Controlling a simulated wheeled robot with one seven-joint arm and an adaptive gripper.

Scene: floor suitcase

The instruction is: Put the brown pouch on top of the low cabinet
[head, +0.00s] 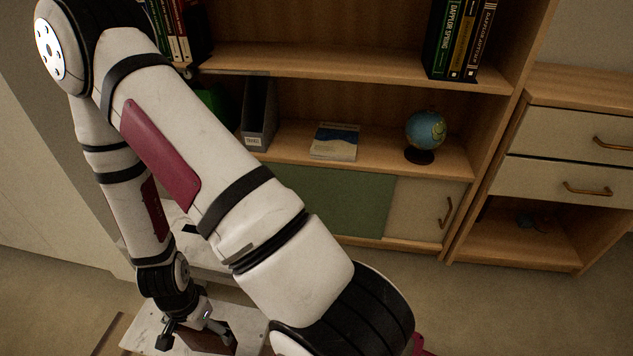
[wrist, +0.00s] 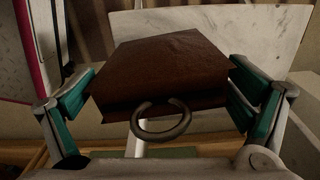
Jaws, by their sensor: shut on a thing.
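The brown pouch (wrist: 165,68) is held between the two fingers of my gripper (wrist: 163,97) in the wrist view. It is dark brown with a ring-shaped handle (wrist: 160,122) on its near side. In the head view my gripper (head: 187,333) is at the bottom left, with part of the pouch (head: 212,341) beside its fingers. A low wooden cabinet (head: 582,92) with two drawers above an open shelf stands at the right, well away from my gripper. The visible part of its top looks bare.
A white marble-like surface (head: 246,318) lies close to the pouch; I cannot tell whether they touch. A tall bookcase (head: 375,95) holds books, a globe (head: 425,132) and a grey file holder (head: 257,115). Open floor (head: 490,300) lies before the low cabinet. My arm hides the middle.

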